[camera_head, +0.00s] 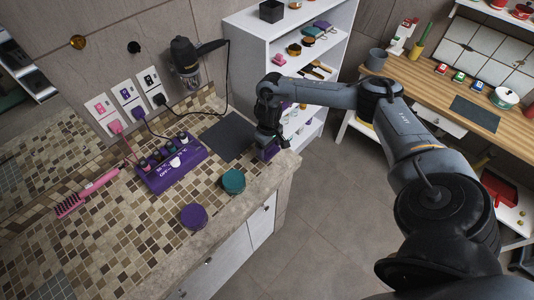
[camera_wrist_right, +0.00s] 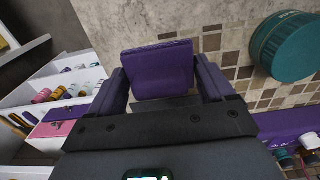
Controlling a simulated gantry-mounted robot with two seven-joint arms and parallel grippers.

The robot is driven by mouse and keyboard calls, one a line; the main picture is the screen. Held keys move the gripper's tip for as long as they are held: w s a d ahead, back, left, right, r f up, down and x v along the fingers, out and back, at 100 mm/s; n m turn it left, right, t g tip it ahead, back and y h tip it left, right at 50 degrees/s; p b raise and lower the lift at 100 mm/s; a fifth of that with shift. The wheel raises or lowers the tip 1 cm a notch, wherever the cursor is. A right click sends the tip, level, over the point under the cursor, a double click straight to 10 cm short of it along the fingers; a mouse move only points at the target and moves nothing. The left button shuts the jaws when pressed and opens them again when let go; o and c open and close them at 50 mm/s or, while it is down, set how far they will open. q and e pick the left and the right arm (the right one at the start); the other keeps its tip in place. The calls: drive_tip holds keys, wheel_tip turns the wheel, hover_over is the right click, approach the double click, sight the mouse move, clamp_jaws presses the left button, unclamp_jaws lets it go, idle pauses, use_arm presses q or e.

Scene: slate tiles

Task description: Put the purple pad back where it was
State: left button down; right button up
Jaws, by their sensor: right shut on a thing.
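The purple pad (camera_wrist_right: 158,68) is a flat, squarish block between the two fingers of my right gripper (camera_wrist_right: 163,86) in the right wrist view. The fingers touch its two sides, so the gripper is shut on it. In the head view my right gripper (camera_head: 270,139) points down at the counter's right end, with the pad (camera_head: 268,153) partly hidden beneath it. I cannot tell whether the pad touches the counter. My left gripper is not in view.
A dark mat (camera_head: 230,137) lies on the tiled counter (camera_head: 138,217), left of the gripper. A teal round container (camera_head: 233,181), a purple one (camera_head: 193,217) and a purple power box (camera_head: 171,165) stand nearby. A white shelf (camera_head: 254,62) with small items stands behind.

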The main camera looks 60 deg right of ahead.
sight(267, 153)
drive_tip(key=shift+w+f, duration=0.25)
drive_tip(key=shift+w, duration=0.15)
drive_tip(key=shift+f, duration=0.15)
wheel_tip(267, 153, down, 4)
drive_tip(key=shift+r, duration=0.2)
drive_tip(key=shift+f, duration=0.1)
drive_tip(key=shift+f, duration=0.1)
drive_tip(key=o, duration=1)
drive_tip(key=shift+c, duration=0.2)
